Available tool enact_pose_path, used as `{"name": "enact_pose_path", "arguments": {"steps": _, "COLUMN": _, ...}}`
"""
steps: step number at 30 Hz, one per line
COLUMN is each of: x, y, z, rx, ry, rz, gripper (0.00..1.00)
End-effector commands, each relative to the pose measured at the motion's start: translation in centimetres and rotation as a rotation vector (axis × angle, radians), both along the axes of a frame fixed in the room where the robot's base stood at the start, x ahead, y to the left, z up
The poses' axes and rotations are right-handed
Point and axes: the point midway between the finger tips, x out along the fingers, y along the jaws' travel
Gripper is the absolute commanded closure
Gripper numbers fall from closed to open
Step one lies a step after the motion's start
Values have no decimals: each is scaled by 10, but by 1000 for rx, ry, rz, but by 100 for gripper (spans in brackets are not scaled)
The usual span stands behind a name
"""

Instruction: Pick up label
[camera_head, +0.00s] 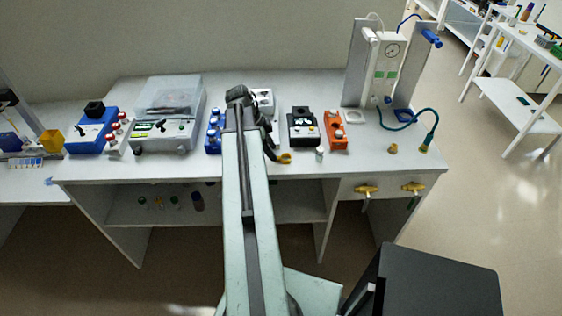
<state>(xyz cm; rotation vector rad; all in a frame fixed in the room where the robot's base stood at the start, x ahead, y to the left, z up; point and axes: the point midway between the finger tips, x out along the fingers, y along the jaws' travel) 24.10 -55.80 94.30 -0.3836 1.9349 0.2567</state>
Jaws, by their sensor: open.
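My arm reaches forward over the white bench (310,88) in the head view. My gripper (241,95) is the dark end of the arm, open above the middle of the bench between the instruments. No label can be made out for certain. A small flat white piece (355,117) lies on the bench at the right, in front of the panelled stand, well to the right of my gripper; I cannot tell whether it is a label. My arm hides part of the bench beneath it.
Left of my arm stand a balance-like instrument (163,130) and a blue device (92,134). To the right are a black device (302,129), an orange one (336,131) and a tall stand (384,68) with a green cable (408,124). A yellow piece (285,158) lies near the front edge.

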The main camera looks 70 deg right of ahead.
Motion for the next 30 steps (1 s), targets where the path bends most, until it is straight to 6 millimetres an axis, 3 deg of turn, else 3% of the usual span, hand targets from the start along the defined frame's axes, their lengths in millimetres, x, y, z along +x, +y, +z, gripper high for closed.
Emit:
{"name": "enact_pose_path", "arguments": {"steps": 1, "x": -6, "y": -1, "z": -18, "rx": -1, "ry": 0, "rz": -2, "gripper": 55}}
{"name": "enact_pose_path", "arguments": {"steps": 4, "x": -12, "y": -4, "z": -32, "rx": -1, "ry": 0, "rz": -2, "gripper": 55}}
{"name": "enact_pose_path", "arguments": {"steps": 11, "x": -13, "y": -5, "z": -29, "rx": 0, "ry": 0, "rz": 1, "gripper": 55}}
{"name": "enact_pose_path", "arguments": {"steps": 12, "x": -13, "y": -5, "z": -29, "rx": 0, "ry": 0, "rz": 1, "gripper": 58}}
{"name": "enact_pose_path", "arguments": {"steps": 17, "x": -13, "y": -4, "z": -29, "rx": 0, "ry": 0, "rz": 1, "gripper": 100}}
{"name": "enact_pose_path", "arguments": {"steps": 30, "x": -13, "y": -4, "z": -26, "rx": 0, "ry": 0, "rz": 2, "gripper": 100}}
